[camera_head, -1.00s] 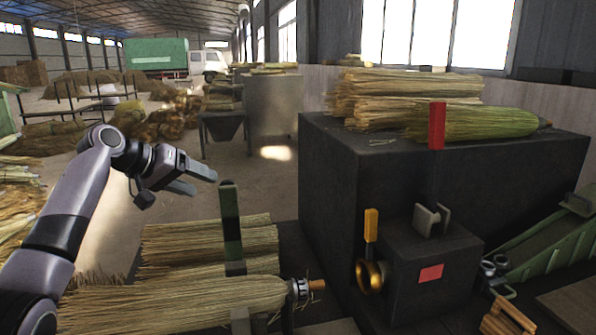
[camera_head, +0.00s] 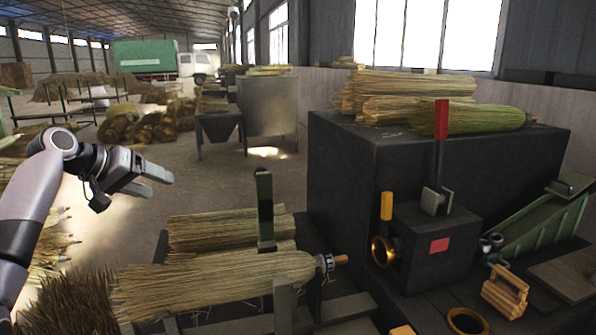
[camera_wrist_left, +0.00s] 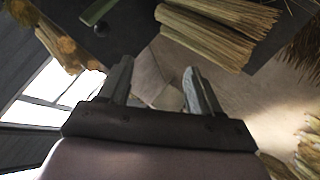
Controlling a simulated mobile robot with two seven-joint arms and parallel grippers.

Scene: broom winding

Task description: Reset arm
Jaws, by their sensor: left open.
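My left arm comes in from the left in the head view. Its gripper (camera_head: 160,180) is raised in the air above the floor, left of the black machine, with its fingers apart and nothing between them. In the left wrist view the two fingers (camera_wrist_left: 160,85) are also spread and empty. A straw broom bundle (camera_head: 215,280) with a bound, wooden-tipped end lies on the rack at the lower middle, apart from the gripper. Another straw bundle (camera_head: 225,229) lies behind it and shows in the left wrist view (camera_wrist_left: 215,32). My right gripper is not in view.
The black machine (camera_head: 345,180) with stacked straw (camera_head: 395,95) on top stands at the right. A brass ring (camera_head: 384,251) sits on its smaller box. A dark upright post (camera_head: 265,205) rises beside the bundles. A green chute (camera_head: 540,225) is at far right. Open floor (camera_head: 215,180) lies behind the gripper.

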